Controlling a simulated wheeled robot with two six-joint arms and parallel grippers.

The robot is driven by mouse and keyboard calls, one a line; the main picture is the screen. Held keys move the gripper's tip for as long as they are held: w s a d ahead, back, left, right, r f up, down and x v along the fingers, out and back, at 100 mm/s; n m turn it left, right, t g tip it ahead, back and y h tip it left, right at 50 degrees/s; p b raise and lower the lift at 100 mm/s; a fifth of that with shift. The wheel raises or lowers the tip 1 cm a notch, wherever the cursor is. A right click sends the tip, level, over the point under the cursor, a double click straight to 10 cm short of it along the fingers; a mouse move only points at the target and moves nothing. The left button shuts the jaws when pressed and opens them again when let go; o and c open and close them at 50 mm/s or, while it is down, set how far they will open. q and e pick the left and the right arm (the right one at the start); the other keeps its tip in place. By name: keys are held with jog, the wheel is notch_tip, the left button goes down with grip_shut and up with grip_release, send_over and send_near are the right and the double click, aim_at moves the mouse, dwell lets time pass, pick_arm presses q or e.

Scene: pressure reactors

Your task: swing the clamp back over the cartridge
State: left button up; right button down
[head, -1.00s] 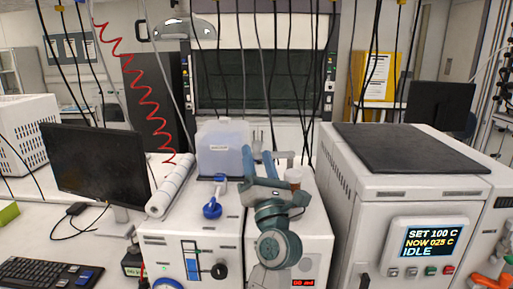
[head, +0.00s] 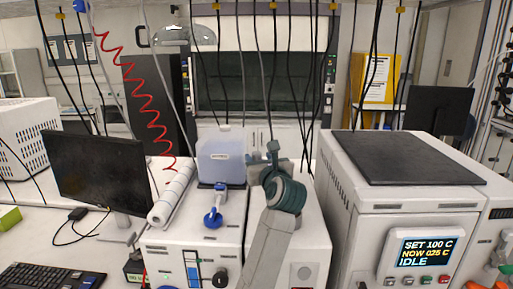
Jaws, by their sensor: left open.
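My left gripper (head: 272,150) is over the back part of the narrow white instrument (head: 303,245) in the middle. It is open and seen nearly edge-on, with its teal wrist just in front of it. My forearm rises from the bottom edge and covers much of the instrument's top. I cannot make out the clamp or the cartridge; whatever stands there is hidden behind my gripper and wrist. I cannot tell whether the gripper touches anything. My right gripper is not clearly in view.
Left of my gripper stand a translucent tank (head: 221,158) and a blue-handled fitting (head: 213,218). A white reactor cabinet (head: 345,205) with a dark top and IDLE screen (head: 422,252) is close on the right. Cables hang from above. A monitor (head: 97,170) stands at left.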

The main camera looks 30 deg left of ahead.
aim_at(258, 156)
pick_arm(q)
jog(key=shift+p+x, duration=0.65)
jog(key=shift+x, duration=1.25)
grip_shut()
